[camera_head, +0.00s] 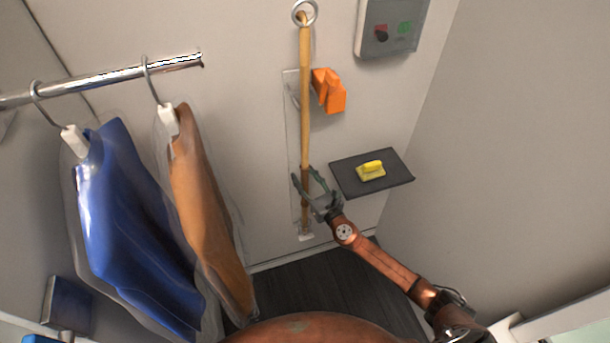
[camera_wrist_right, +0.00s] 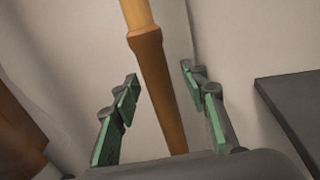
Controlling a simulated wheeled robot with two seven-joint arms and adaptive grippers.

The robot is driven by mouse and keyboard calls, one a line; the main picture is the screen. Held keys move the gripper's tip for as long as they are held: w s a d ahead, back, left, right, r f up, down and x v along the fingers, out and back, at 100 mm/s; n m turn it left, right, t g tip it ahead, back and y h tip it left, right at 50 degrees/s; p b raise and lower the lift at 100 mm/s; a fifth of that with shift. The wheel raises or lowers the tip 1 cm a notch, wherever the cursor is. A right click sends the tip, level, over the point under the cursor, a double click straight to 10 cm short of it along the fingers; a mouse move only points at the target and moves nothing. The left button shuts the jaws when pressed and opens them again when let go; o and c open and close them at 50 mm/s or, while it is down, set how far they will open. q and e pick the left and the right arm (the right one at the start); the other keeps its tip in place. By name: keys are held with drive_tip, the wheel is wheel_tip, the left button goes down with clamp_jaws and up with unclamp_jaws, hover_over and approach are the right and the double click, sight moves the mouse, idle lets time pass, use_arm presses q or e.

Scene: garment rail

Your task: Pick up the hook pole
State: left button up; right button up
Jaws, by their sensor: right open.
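The hook pole (camera_head: 305,110) hangs upright along the back wall, with a metal ring at its top and a darker brown grip at its lower end. In the right wrist view the pole's brown grip (camera_wrist_right: 153,85) runs down between the two fingers. My right gripper (camera_head: 308,182) is at the lower part of the pole, open, with its fingers on either side of the grip. In the right wrist view the gripper (camera_wrist_right: 160,95) shows gaps between both fingers and the pole. My left gripper is not in view.
A rail (camera_head: 110,76) at the left carries a blue garment (camera_head: 130,220) and a brown garment (camera_head: 205,210) in clear covers. An orange block (camera_head: 330,91) is right of the pole. A dark shelf (camera_head: 395,178) holds a yellow object (camera_head: 371,170). A control box (camera_head: 390,28) is above.

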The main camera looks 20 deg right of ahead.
clamp_jaws()
idle(0.5)
